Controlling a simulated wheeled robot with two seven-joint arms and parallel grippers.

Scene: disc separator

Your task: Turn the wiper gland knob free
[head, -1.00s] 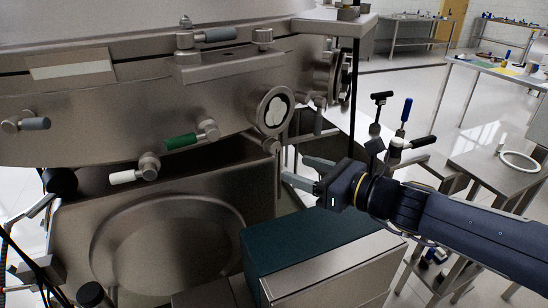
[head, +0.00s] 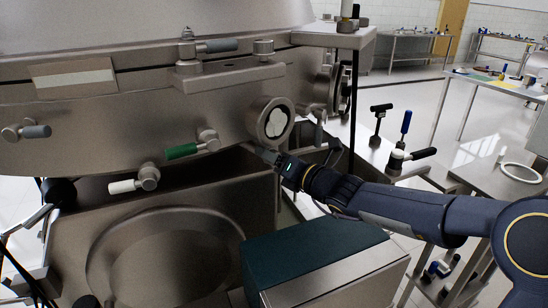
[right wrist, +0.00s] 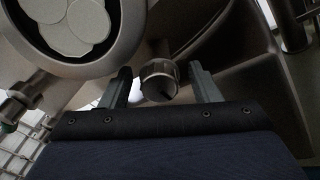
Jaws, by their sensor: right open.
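The wiper gland knob appears to be the small round metal knob (right wrist: 158,82) on a short stem below the round port, in the right wrist view. My right gripper (right wrist: 162,78) is open, with one finger on each side of this knob. There the gripper mostly hides the knob. My left gripper is not in view.
The steel separator body (head: 110,125) carries a green handle (head: 181,151) and a white handle (head: 122,187) left of the gripper. A dark teal and steel box (head: 310,250) stands below my right arm.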

